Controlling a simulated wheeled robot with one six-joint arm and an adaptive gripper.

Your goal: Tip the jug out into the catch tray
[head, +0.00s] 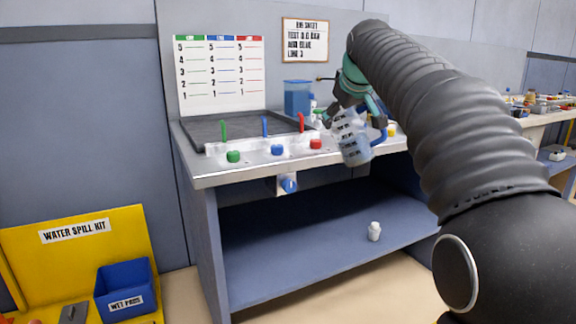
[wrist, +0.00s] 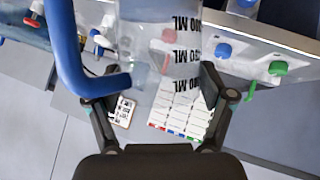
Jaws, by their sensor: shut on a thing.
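The clear jug (head: 353,146) with black ML markings and a blue handle is tilted in the head view. It is held in the air at the bench's front edge, right of the coloured valves. My gripper (head: 352,104) is shut on it. In the wrist view the jug (wrist: 165,40) lies between my two fingers (wrist: 158,92), with its blue handle at the left. I cannot tell how much liquid is in it, and no stream shows. A dark shallow tray (head: 196,131), which may be the catch tray, lies on the bench top, left of and behind the jug.
Green (head: 233,156), blue (head: 277,149) and red (head: 316,143) knobs line the bench front. A blue tank (head: 298,97) stands behind. A small white bottle (head: 374,232) is on the lower shelf. A yellow spill kit with a blue bin (head: 127,289) stands lower left.

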